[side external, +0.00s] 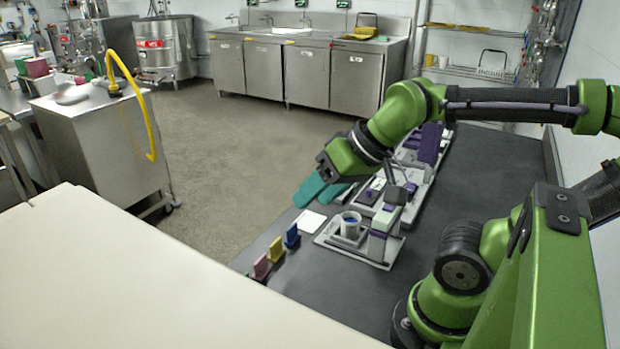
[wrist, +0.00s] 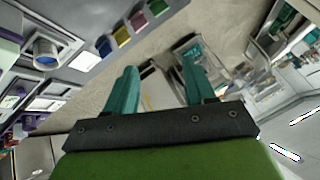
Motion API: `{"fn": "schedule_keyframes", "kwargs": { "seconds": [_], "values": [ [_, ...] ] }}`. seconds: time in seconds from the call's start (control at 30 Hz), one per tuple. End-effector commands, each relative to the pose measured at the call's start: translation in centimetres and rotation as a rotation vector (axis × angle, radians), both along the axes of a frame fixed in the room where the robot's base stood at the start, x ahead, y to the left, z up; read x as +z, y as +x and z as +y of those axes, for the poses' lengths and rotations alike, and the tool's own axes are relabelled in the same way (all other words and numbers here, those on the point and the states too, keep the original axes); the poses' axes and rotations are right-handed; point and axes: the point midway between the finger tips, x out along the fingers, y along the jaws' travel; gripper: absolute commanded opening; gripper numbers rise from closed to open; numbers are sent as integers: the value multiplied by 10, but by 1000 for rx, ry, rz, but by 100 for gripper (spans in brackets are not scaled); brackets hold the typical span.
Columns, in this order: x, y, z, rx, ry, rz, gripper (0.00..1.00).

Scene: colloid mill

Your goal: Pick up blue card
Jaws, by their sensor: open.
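My gripper (side external: 320,190) has teal fingers and is in the air above and beyond the card. In the wrist view my gripper (wrist: 160,68) is open, with nothing between the fingers.
A yellow card (side external: 275,249) and a pink card (side external: 261,267) stand beside the blue one; a green card (wrist: 157,6) ends the row. A white square (side external: 310,221) lies close by. A cup (side external: 350,225) sits on a machine. A pale tabletop (side external: 130,275) fills the left foreground.

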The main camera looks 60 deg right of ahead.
Motion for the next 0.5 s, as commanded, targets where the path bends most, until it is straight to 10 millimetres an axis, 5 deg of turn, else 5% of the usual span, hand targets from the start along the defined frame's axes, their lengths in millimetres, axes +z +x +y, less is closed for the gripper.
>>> {"fn": "schedule_keyframes", "kwargs": {
  "seconds": [0.17, 0.5],
  "values": [
    [-14, 11, -9, -33, -1, 75, 54],
    [-42, 92, -69, 13, -119, 367, 54]
  ]
}}
